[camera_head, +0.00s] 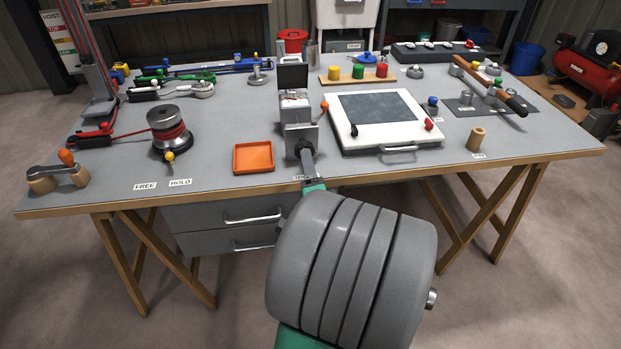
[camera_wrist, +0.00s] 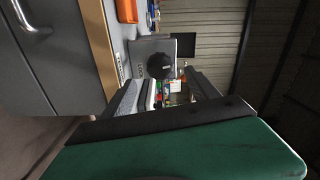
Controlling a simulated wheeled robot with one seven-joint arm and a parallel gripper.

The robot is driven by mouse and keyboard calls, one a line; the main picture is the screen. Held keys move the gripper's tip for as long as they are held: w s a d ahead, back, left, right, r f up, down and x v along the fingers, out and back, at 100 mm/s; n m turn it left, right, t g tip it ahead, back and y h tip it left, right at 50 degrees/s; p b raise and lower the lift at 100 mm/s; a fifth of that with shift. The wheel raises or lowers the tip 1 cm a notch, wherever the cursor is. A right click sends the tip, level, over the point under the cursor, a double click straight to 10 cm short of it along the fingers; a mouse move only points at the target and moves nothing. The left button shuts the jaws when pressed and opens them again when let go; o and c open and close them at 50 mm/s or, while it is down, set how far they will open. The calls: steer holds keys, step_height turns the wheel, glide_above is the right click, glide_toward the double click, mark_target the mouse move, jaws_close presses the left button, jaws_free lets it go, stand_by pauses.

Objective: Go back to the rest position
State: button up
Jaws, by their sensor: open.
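My gripper (camera_head: 308,168) is at the front edge of the workbench (camera_head: 225,193), in front of a grey box with a black knob. Much of it is hidden behind my large grey wrist in the head view. In the wrist view my gripper (camera_wrist: 163,84) shows two separated fingers with nothing held between them. The black knob (camera_wrist: 160,65) on its grey panel lies beyond the fingers; I cannot tell the exact gap.
An orange tray (camera_head: 253,170) is left of the box, and a rope-wound drum (camera_head: 167,122) further left. A white framed panel (camera_head: 350,137) with a handle is to the right. Drawers (camera_head: 228,240) are below the bench. Open floor (camera_head: 545,285) lies at the front right.

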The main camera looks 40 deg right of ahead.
steer(key=shift+s+a, duration=0.4)
steer(key=shift+s, duration=0.1)
steer(key=w+a+r+n+g+y+p, duration=0.1)
steer(key=w+a+n+y+p, duration=0.35)
steer(key=a+n, duration=0.3)
steer(key=w+a+r+n+g+y+p, duration=0.1)
steer(key=w+a+n+g+y+p, duration=0.15)
steer(key=a+n+y, duration=0.5)
steer(key=s+a+r+n+g+h+p, duration=0.2)
steer(key=s+a+r+n+g+p, duration=0.5)
steer(key=s+a, duration=0.3)
steer(key=shift+a+r+n+g, duration=0.25)
steer(key=shift+a+n+g, duration=0.3)
steer(key=shift+g, duration=0.1)
